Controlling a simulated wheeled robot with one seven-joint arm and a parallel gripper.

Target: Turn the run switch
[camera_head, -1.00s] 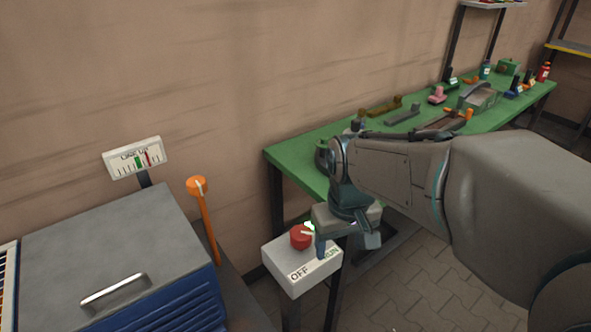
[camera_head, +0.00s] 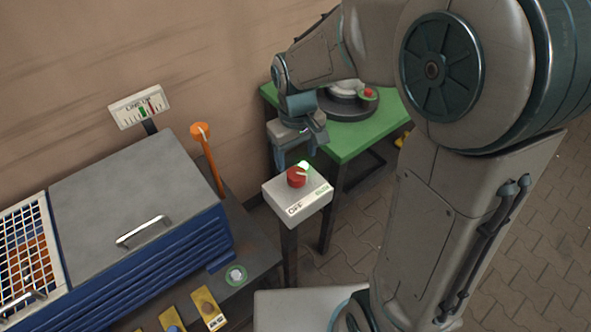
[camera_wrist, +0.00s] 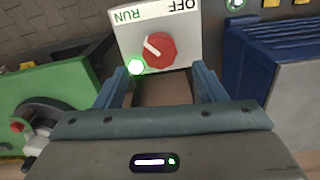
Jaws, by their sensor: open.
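The run switch is a red round knob (camera_head: 297,177) with a white pointer, on a white box (camera_head: 314,200) on a post. The box is marked OFF at left and RUN at right in the head view. A lit green lamp (camera_head: 304,166) sits beside the knob. In the wrist view, the pointer on the knob (camera_wrist: 160,50) is turned toward the RUN side. My gripper (camera_head: 299,148) is behind the box, apart from the knob. In the wrist view, my gripper (camera_wrist: 162,80) is open and empty, its fingertips short of the box's lamp-side edge.
A grey-topped blue cabinet (camera_head: 135,205) and an orange-knobbed lever (camera_head: 207,155) stand to the left. A gauge sign (camera_head: 139,107) stands behind the cabinet. A green table (camera_head: 360,138) stands behind and right of the box. Paved floor is free at right.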

